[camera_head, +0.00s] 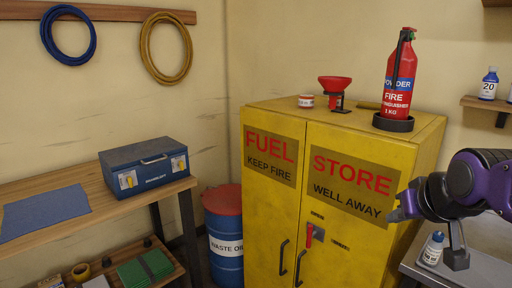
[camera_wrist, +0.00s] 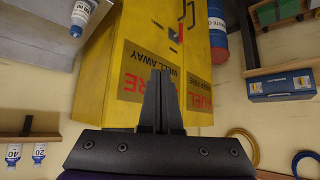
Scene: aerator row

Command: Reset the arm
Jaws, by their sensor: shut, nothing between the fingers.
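My gripper (camera_head: 398,208) is at the right in the head view, just in front of the upper right side of the yellow fuel store cabinet (camera_head: 262,215). My purple and black arm reaches in from the right edge. In the wrist view my gripper (camera_wrist: 160,75) points at the cabinet (camera_wrist: 115,70), which appears upside down. The dark fingers are together with nothing between them. In the head view the cabinet doors are closed, with dark handles and a red latch (camera_head: 310,234). Whether my gripper touches the cabinet cannot be told.
A red fire extinguisher (camera_head: 398,82) and a red funnel (camera_head: 335,86) stand on the cabinet top. A white bottle (camera_head: 432,249) stands on a grey bench below my arm. A blue drum (camera_head: 225,240) and a workbench with a blue toolbox (camera_head: 147,168) are left.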

